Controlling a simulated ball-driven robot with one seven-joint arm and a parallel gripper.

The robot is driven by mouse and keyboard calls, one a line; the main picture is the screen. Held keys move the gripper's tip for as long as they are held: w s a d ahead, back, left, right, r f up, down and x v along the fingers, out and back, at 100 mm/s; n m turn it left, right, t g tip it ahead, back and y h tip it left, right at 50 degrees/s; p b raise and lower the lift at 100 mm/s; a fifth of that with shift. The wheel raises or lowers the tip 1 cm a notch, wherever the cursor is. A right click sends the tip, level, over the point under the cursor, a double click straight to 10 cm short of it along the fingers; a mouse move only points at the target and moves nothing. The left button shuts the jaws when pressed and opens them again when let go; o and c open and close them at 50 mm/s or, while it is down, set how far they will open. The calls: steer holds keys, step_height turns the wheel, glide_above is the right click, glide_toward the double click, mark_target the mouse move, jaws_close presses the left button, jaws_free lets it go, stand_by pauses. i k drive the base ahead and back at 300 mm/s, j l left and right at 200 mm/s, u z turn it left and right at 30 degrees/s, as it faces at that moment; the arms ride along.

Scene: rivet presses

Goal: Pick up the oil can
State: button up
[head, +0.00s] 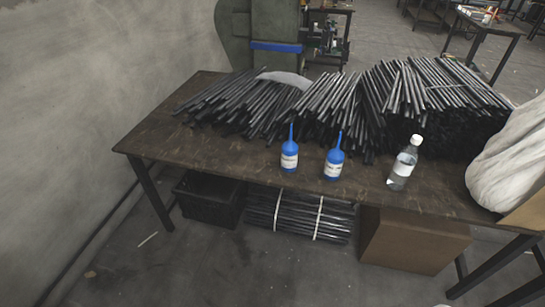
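Two blue oil cans with white labels and long thin spouts stand upright near the front edge of the dark table. The left oil can (289,157) is close to the middle of the table. The right oil can (334,163) stands a short way to its right. The picture does not show which one the task means. My gripper is not in view.
Heaps of dark rods (320,105) fill the table (150,134) behind the cans. A clear bottle (404,164) stands to their right, then a white sack (508,158). Below are a black crate (208,200), bundled rods (300,217) and a cardboard box (414,241). The front floor is mostly clear.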

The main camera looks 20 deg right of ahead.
mark_target(290, 148)
steer(key=z, duration=0.15)
steer(key=k+u, duration=0.35)
steer(key=k, duration=0.3)
steer(key=u, duration=1.75)
steer(key=z, duration=2.05)
steer(key=i+l+u, duration=0.35)
steer(key=i, duration=0.45)
steer(key=i+l+u, duration=0.4)
steer(key=i+l, duration=0.35)
